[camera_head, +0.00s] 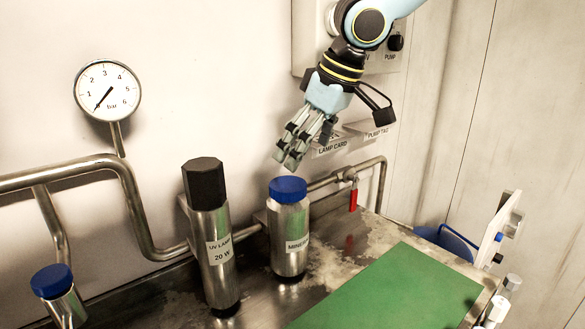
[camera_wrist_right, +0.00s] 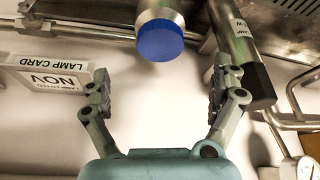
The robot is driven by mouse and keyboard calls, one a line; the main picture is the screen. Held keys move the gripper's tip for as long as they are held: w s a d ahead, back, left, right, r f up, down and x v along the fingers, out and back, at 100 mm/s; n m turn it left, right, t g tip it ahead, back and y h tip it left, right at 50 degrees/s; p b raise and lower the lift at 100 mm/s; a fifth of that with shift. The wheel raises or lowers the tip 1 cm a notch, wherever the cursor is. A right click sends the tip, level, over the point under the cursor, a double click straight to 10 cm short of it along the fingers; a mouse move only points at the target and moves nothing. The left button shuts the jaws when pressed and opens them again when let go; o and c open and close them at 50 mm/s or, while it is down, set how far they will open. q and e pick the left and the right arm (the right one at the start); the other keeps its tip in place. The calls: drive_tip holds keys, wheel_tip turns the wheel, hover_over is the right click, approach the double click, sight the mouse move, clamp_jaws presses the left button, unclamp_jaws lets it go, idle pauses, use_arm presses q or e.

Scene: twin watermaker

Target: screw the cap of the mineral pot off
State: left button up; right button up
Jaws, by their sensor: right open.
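The mineral pot (camera_head: 289,240) is a steel cylinder with a partly readable "MINER" label, standing upright on the metal bench. Its blue cap (camera_head: 287,189) sits on top. My right gripper (camera_head: 287,160) is above the cap, apart from it, with fingers pointing down. In the right wrist view the blue cap (camera_wrist_right: 160,40) lies beyond the open, empty fingers of my right gripper (camera_wrist_right: 158,90), roughly midway between them. My left gripper does not show in either view.
A UV lamp cylinder (camera_head: 216,253) with a black top stands left of the pot. Another blue-capped container (camera_head: 57,290) is at lower left. A pipe with a red valve handle (camera_head: 353,198) runs behind. A green mat (camera_head: 392,292) lies to the right. Card holders (camera_head: 335,146) are on the wall.

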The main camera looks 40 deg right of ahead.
sight(291, 184)
drive_tip(key=b+x, duration=0.2)
drive_tip(key=x, duration=0.5)
drive_tip(key=shift+w+f, duration=0.15)
drive_tip(key=shift+f, duration=0.25)
drive_tip(key=shift+w+f+b, duration=0.1)
drive_tip(key=shift+f+b, duration=0.2)
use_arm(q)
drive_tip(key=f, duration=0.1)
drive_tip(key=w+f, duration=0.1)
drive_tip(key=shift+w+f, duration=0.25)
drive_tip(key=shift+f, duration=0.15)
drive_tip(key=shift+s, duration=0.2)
use_arm(e)
drive_tip(key=shift+c, duration=1.2)
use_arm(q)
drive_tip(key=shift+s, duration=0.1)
use_arm(e)
drive_tip(key=c, duration=1.5)
drive_tip(key=shift+o, duration=0.2)
